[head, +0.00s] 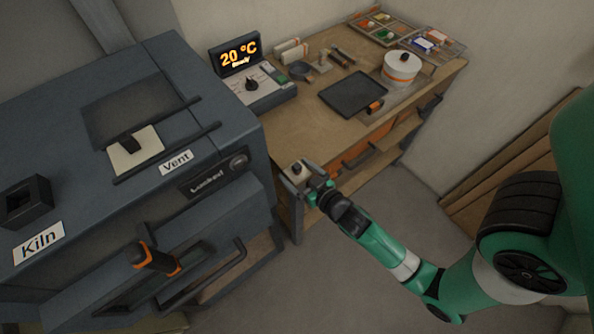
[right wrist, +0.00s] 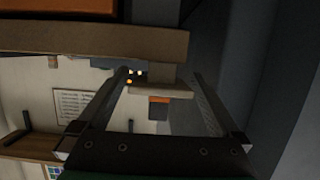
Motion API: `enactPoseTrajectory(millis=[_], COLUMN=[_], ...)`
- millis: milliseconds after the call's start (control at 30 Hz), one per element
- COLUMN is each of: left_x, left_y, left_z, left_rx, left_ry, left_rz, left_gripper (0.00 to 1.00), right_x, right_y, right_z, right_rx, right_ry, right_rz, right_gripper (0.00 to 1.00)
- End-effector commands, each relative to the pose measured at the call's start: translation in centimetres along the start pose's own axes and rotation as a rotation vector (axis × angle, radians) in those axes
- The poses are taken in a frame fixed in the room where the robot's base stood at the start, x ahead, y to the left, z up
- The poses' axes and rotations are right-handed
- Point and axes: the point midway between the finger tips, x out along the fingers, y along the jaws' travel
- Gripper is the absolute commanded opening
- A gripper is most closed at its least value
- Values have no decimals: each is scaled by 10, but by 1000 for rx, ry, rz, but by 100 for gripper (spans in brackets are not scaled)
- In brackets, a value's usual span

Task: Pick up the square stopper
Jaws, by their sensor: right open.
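In the right wrist view, a pale slab (right wrist: 160,90) shows between the two spread fingers of the right gripper (right wrist: 165,95). I cannot tell whether the fingers touch it. My left gripper is not in view.
The dark kiln (head: 90,75) fills the left, with a pale vent plate (head: 146,139) and a square black port (head: 25,203). The workbench (head: 318,96) holds a 20 °C controller (head: 249,78), a black tray (head: 350,93) and a white round container (head: 401,70). Open floor (head: 365,193) lies in front.

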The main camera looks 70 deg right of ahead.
Motion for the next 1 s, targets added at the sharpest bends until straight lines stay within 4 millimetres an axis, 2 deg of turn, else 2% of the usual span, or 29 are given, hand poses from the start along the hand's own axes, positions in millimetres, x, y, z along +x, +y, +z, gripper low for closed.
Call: enactPoseTrajectory(millis=[67, 100, 500, 567, 600, 833, 1000], left_x=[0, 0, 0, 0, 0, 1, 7], left_y=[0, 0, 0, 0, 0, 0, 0], left_z=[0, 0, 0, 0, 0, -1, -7], left_rx=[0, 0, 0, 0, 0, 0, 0], left_ry=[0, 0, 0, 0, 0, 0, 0], left_rz=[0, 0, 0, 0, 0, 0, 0], left_gripper=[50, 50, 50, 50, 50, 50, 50], right_x=[0, 0, -1, -1, -1, -2, -6], right_y=[0, 0, 0, 0, 0, 0, 0], right_z=[0, 0, 0, 0, 0, -2, -17], right_rx=[0, 0, -1, -1, 0, 0, 0], right_ry=[0, 0, -1, 0, 0, 0, 2], right_rz=[0, 0, 0, 0, 0, 0, 0], right_gripper=[100, 96, 24, 16, 7, 7, 7])
